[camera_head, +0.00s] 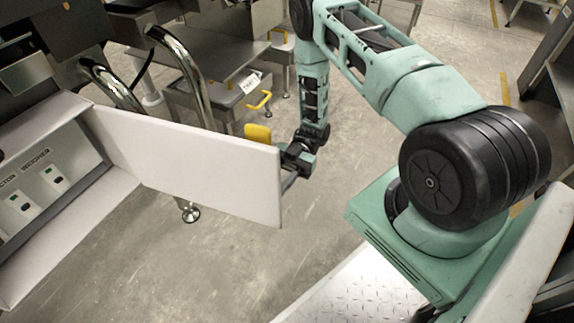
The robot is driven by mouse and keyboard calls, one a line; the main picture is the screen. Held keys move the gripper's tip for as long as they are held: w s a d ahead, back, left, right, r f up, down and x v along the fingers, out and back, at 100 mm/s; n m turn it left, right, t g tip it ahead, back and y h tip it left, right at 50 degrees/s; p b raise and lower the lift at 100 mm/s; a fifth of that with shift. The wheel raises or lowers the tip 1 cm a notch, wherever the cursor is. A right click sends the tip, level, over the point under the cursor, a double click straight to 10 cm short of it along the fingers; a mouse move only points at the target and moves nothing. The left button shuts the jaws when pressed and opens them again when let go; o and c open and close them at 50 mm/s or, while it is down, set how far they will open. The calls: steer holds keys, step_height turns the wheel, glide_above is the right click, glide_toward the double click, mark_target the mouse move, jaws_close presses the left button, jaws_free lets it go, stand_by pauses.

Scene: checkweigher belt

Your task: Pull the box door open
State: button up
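Inside the box are small switches or breakers on a grey panel with partly readable labels. My gripper (289,178) is at the free right edge of the door, partly behind it. The fingertips are mostly hidden by the door edge, so I cannot tell whether they grip it or only touch it. A yellow piece (258,134) shows just above the door's top edge, near my gripper.
Curved metal tubes (185,70) and dark machine parts stand behind the door at the upper left. Bare concrete floor (225,265) lies below the door. Steel equipment (553,75) stands at the far right.

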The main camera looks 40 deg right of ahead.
steer(key=p+v, duration=0.2)
steer(key=v, duration=1.4)
steer(key=shift+d+p, duration=0.35)
steer(key=shift+d, duration=0.05)
steer(key=shift+w, duration=0.1)
